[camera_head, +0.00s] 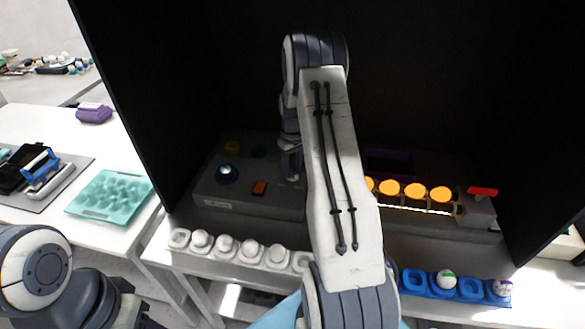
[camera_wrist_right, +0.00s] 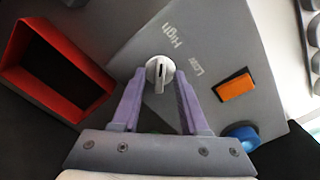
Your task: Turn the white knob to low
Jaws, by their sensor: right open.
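The white knob (camera_wrist_right: 160,72) sits on a grey panel in the right wrist view, with a raised grip bar pointing down the picture. The printed words High (camera_wrist_right: 172,36) and Low (camera_wrist_right: 196,69) are to its upper right and right. My right gripper (camera_wrist_right: 159,84) is open, with a purple finger on each side of the knob; I cannot tell whether they touch it. In the head view my right gripper (camera_head: 291,165) is over the grey control box (camera_head: 240,202), and the arm hides the knob. Of my left arm, only links show at lower left.
The panel also has an orange switch (camera_wrist_right: 236,84) and a blue button (camera_wrist_right: 243,137). A red open frame (camera_wrist_right: 18,70) stands left of the panel. Orange lit discs (camera_head: 415,190) are right of my arm. A white egg tray (camera_head: 180,238) and a blue tray (camera_head: 415,281) lie in front.

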